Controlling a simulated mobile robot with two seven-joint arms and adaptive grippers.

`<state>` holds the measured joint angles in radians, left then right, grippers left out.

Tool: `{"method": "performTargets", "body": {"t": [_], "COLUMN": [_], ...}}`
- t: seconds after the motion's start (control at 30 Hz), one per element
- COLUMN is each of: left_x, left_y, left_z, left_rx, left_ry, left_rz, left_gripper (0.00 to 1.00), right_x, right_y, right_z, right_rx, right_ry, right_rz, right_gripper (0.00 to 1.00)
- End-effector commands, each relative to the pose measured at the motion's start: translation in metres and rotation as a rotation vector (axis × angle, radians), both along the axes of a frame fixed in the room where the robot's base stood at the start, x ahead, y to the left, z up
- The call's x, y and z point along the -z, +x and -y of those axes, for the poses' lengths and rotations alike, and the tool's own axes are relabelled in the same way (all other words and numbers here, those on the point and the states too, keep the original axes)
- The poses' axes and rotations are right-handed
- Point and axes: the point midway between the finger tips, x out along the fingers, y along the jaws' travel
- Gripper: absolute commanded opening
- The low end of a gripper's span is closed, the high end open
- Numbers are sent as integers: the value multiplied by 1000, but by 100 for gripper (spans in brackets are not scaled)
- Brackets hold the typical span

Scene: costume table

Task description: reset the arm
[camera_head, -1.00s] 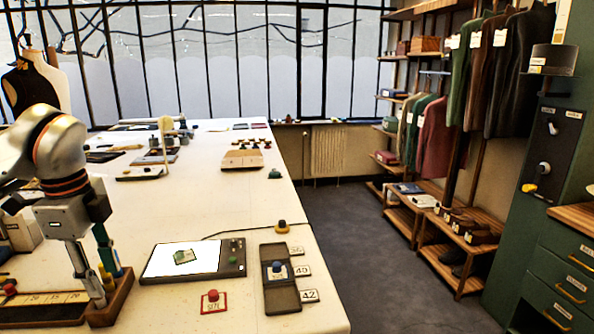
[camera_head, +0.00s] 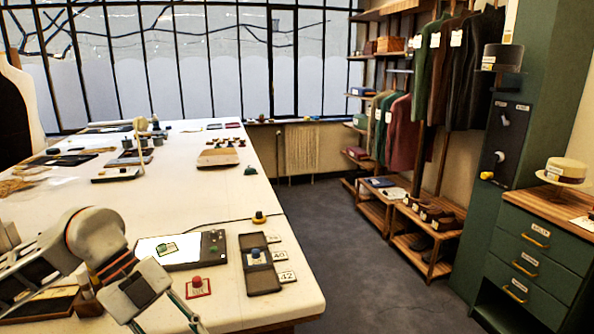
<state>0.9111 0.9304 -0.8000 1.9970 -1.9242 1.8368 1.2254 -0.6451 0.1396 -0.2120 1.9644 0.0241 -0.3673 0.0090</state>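My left arm comes in from the lower left. It is bent low over the near left part of the white table (camera_head: 230,187). My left gripper (camera_head: 180,312) is at the bottom edge of the view, pointing down and to the right. Its fingertips are cut off or hard to make out, so I cannot tell if it is open or shut. No object shows in it. My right gripper is not in view.
Near my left gripper are a red button on a card (camera_head: 198,287), a lit pad (camera_head: 210,250) and a dark case (camera_head: 262,281). A wooden tray (camera_head: 88,303) is partly behind my arm. Open floor (camera_head: 345,240) lies between the table and the green cabinet (camera_head: 525,262).

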Motion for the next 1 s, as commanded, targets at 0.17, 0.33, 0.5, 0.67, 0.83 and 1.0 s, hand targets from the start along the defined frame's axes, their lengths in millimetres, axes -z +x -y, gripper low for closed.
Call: {"method": "performTargets", "body": {"t": [0.17,0.33,0.5,0.67,0.83,1.0], "left_x": [0,-27,-45,-25,54,161], "left_y": [-30,-34,-7,34,63,47], "left_z": [95,150,164,141,92,45], "left_rx": [151,81,-187,-572,-1041,-1413], "left_ry": [-453,-867,-1180,-1316,-1248,-1019], "left_rz": [35,106,191,257,277,223], "left_gripper": [34,34,34,34,34,34], "right_x": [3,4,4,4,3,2], "right_y": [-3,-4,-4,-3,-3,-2], "right_z": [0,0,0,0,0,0], "right_rx": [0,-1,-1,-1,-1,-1], "right_ry": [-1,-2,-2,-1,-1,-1], "right_rz": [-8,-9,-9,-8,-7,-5], "right_gripper": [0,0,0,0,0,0]}}
